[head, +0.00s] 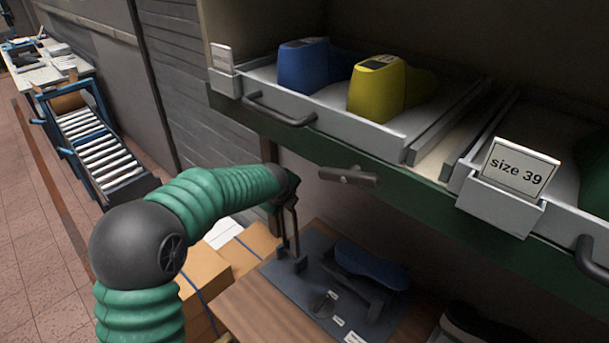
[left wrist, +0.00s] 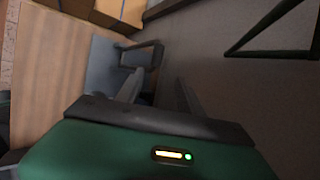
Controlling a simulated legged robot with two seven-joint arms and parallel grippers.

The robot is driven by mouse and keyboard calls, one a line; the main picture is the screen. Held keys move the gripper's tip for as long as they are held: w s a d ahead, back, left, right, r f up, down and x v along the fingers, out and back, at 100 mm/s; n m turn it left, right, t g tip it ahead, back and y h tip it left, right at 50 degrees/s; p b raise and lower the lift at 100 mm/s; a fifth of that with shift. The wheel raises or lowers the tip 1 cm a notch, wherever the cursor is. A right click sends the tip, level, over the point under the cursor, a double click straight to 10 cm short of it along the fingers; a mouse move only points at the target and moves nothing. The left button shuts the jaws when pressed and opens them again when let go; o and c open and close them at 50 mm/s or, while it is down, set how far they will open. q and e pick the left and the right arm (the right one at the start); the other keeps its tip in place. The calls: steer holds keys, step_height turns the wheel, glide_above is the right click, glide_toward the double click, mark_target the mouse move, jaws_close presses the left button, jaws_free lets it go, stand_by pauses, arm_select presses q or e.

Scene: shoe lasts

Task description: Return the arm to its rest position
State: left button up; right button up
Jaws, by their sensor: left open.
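My left arm is green with a black joint and comes in from the left in the head view. My left gripper (head: 290,245) points down below the drawer shelf, over the left part of a dark mat (head: 275,272). In the left wrist view its two fingers (left wrist: 160,88) are apart, with nothing seen held between them. A blue shoe last (head: 370,264) lies on a dark stand on the mat, right of the gripper. My right gripper is not in view.
An open drawer (head: 350,127) above holds a blue last (head: 312,64) and a yellow last (head: 378,88). Another drawer has a "size 39" card (head: 518,168). A grey T-shaped handle (head: 348,176) juts out beneath. Cardboard boxes (head: 203,270) stand left of the wooden table (head: 240,306).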

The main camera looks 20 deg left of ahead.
arm_select(q)
steer(key=s+d+f+n+g+h+b, duration=0.1)
steer(key=s+d+f+n+b, duration=0.3)
steer(key=s+f+n, duration=0.6)
steer(key=s+d+f+n+g+b, duration=0.4)
steer(key=s+f+n+b, duration=0.4)
steer(key=s, duration=1.2)
step_height(320, 180, down, 5)
steer(key=n, duration=0.3)
steer(key=shift+d+r+h, duration=0.15)
steer(key=shift+d+h, duration=0.15)
steer(key=shift+h, duration=0.1)
steer(key=shift+s+d, duration=0.2)
